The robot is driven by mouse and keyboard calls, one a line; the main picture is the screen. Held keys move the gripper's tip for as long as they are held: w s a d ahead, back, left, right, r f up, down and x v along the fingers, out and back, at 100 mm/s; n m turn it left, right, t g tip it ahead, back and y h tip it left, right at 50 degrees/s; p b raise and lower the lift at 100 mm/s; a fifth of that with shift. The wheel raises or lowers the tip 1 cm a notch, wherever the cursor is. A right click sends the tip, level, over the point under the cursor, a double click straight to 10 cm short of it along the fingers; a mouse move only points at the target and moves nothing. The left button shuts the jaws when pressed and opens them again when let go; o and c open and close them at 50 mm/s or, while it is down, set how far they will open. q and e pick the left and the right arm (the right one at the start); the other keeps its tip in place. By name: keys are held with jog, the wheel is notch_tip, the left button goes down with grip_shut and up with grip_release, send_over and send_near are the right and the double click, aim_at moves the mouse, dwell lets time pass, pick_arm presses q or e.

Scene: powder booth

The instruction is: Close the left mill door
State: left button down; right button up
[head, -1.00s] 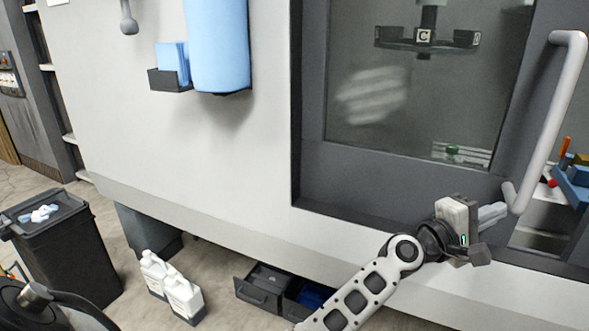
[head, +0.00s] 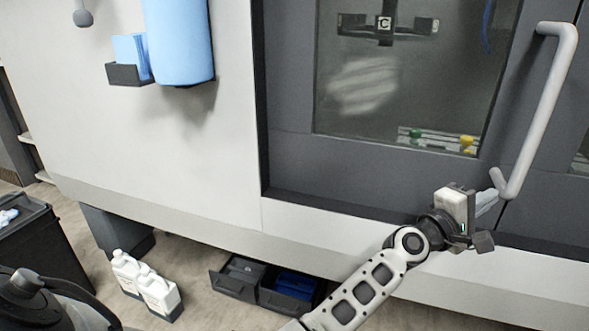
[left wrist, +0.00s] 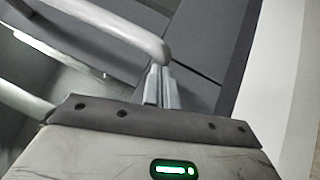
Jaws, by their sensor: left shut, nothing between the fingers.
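The left mill door (head: 345,165) is a dark grey panel with a large window. Its pale tubular handle (head: 545,105) stands along its right edge. Right of the handle is another dark grey panel (head: 548,220), and I see no open gap between the two in the head view. My left gripper (head: 487,203) is shut and empty, with its fingertips beside the handle's lower end. In the left wrist view the fingers (left wrist: 161,88) are together by the curved handle (left wrist: 110,22); I cannot tell whether they touch it. My right gripper is not in view.
A pale machine wall (head: 180,150) carries a blue roll (head: 180,40) and a small dark holder (head: 128,74). On the floor are white jugs (head: 145,285), open dark drawers (head: 238,280) and a black bin (head: 40,255).

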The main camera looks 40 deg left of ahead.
pick_arm(q)
jog(key=shift+d+r, duration=0.15)
jog(key=shift+d, duration=0.25)
jog(key=s+a+f+b, duration=0.2)
jog(key=s+a+f, duration=0.1)
jog(key=s+a, duration=0.6)
jog(key=s+a+f+m+g+y, duration=0.2)
jog(key=s+f+m, duration=0.6)
jog(key=s+f, duration=0.4)
jog(key=s+a+f+m+g+y, duration=0.2)
jog(key=s+f+m+g+y, duration=0.2)
jog(key=s+f+m, duration=0.5)
jog(key=s+f+g, duration=0.1)
jog(key=s+f, duration=0.3)
jog(key=f, duration=0.2)
jog(key=shift+s+f+y, duration=0.3)
jog(key=shift+a, duration=0.1)
